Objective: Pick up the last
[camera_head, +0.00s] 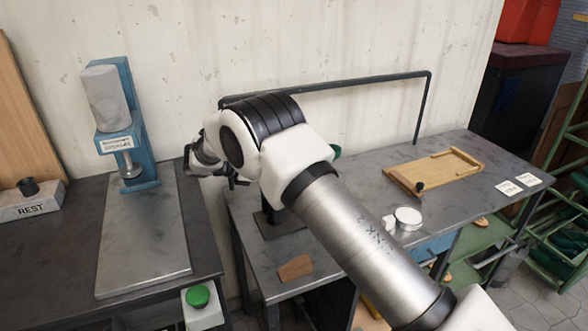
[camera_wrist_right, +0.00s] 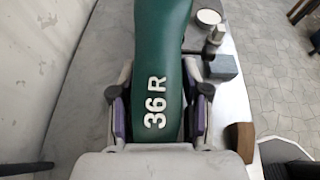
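The green last (camera_wrist_right: 160,60), marked "36 R", runs up the middle of the right wrist view. Only a small green part of it (camera_head: 336,152) shows in the head view, behind my right arm. My right gripper (camera_wrist_right: 157,95) has one purple-padded finger on each side of the last, close to its sides. Whether both pads touch it I cannot tell. A dark stand (camera_head: 277,222) shows on the bench below the arm. My left gripper is not in view.
The bench holds a wooden wedge (camera_head: 295,267), a white tub (camera_head: 408,214), a wooden tray (camera_head: 440,171) and two white cards. A black rail (camera_head: 350,80) runs along the back. A blue press (camera_head: 118,130) stands on the left bench beside a "REST" block (camera_head: 30,207).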

